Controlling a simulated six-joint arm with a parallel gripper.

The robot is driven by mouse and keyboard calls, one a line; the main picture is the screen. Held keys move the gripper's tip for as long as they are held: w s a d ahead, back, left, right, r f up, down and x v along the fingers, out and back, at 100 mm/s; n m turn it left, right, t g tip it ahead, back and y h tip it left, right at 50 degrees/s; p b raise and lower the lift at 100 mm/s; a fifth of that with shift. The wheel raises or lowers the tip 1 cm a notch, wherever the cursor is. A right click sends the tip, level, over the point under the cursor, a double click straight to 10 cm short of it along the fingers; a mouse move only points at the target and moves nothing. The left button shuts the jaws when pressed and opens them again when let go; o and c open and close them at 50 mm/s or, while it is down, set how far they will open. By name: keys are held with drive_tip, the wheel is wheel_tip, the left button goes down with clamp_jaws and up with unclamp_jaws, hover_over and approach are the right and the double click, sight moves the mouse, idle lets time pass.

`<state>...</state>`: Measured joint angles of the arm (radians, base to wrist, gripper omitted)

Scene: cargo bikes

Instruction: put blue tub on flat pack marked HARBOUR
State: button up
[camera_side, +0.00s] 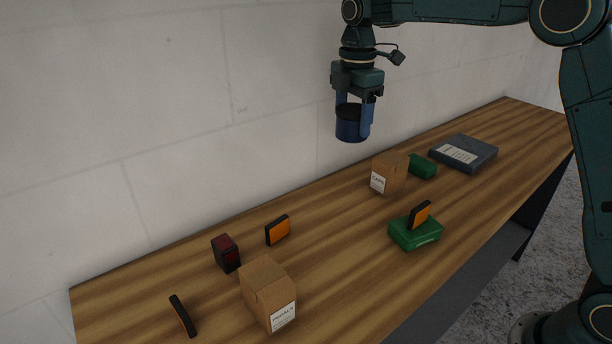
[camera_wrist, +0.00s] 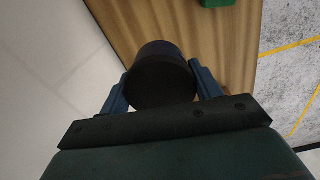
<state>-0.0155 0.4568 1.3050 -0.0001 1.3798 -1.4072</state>
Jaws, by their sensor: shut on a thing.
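My gripper (camera_side: 354,118) is shut on the blue tub (camera_side: 349,131), a round dark blue tub with a black top, and holds it upright in the air above the bench, near the wall. In the wrist view the tub (camera_wrist: 160,77) sits between the two blue fingers of my gripper (camera_wrist: 162,88). A flat dark grey pack (camera_side: 481,151) with a white label lies at the far right end of the bench; its lettering is too small to read. The tub is well to the left of this pack and higher than it.
A cardboard box (camera_side: 398,170) and a green block (camera_side: 423,166) stand between tub and pack. A green case (camera_side: 404,236) has an orange-faced piece (camera_side: 419,215) on it. A PEDALS box (camera_side: 258,279), a dark red block (camera_side: 226,253) and two orange pieces are at left.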

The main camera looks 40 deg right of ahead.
drive_tip(key=w+d+f, duration=0.2)
drive_tip(key=d, duration=0.9)
hover_over(465, 157)
wheel_tip(465, 157, down, 7)
drive_tip(key=shift+f+m, duration=0.3)
drive_tip(key=shift+f, duration=1.55)
drive_tip(key=shift+f, duration=0.1)
drive_tip(key=shift+a+f, duration=0.1)
drive_tip(key=shift+f, duration=1.8)
drive_tip(key=shift+f, duration=0.1)
drive_tip(key=o, duration=1.1)
drive_tip(key=shift+o, duration=0.2)
